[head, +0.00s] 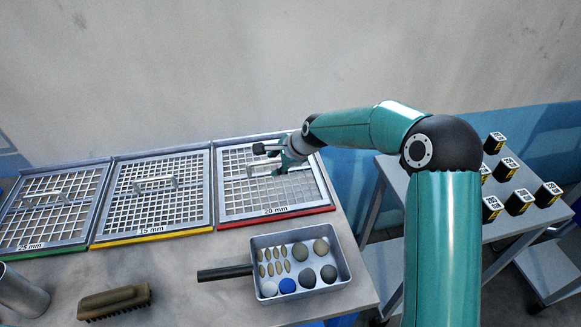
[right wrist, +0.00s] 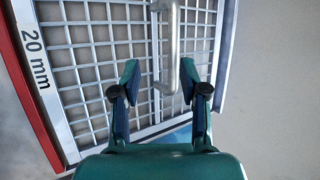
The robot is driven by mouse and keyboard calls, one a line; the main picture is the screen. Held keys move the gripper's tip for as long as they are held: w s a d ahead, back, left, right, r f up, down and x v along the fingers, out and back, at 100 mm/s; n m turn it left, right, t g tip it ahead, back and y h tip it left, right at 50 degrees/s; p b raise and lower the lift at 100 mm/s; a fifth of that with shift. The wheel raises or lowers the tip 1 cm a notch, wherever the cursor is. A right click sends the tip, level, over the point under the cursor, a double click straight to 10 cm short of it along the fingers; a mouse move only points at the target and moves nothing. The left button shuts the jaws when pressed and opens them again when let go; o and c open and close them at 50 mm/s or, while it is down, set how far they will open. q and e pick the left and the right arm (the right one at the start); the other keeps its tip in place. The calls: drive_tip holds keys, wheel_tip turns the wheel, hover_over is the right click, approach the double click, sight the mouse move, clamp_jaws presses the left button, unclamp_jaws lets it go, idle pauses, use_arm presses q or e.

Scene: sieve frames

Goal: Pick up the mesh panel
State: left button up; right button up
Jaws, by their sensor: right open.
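Three mesh panels in metal frames lie side by side on the table. The panel with the red edge, marked 20 mm (head: 275,211), is on the right, and it fills much of the right wrist view (right wrist: 75,58). The yellow-edged panel marked 15 mm (head: 150,233) is in the middle, and a green-edged panel (head: 45,250) is on the left. Each has a bar handle. My right gripper (head: 265,160) is open and empty over the 20 mm panel. In the right wrist view its handle (right wrist: 170,45) appears between the fingertips; I cannot tell the height gap. My left gripper is out of view.
A grey pan (head: 330,283) with stones and a blue ball stands in front of the 20 mm panel. A side table (head: 470,240) holds several black blocks (head: 519,202).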

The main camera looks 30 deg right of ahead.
sight(262, 172)
drive_tip(key=p+x, duration=0.1)
drive_tip(key=x, duration=0.3)
drive_tip(key=shift+w+a+f, duration=0.1)
drive_tip(key=shift+c, duration=0.3)
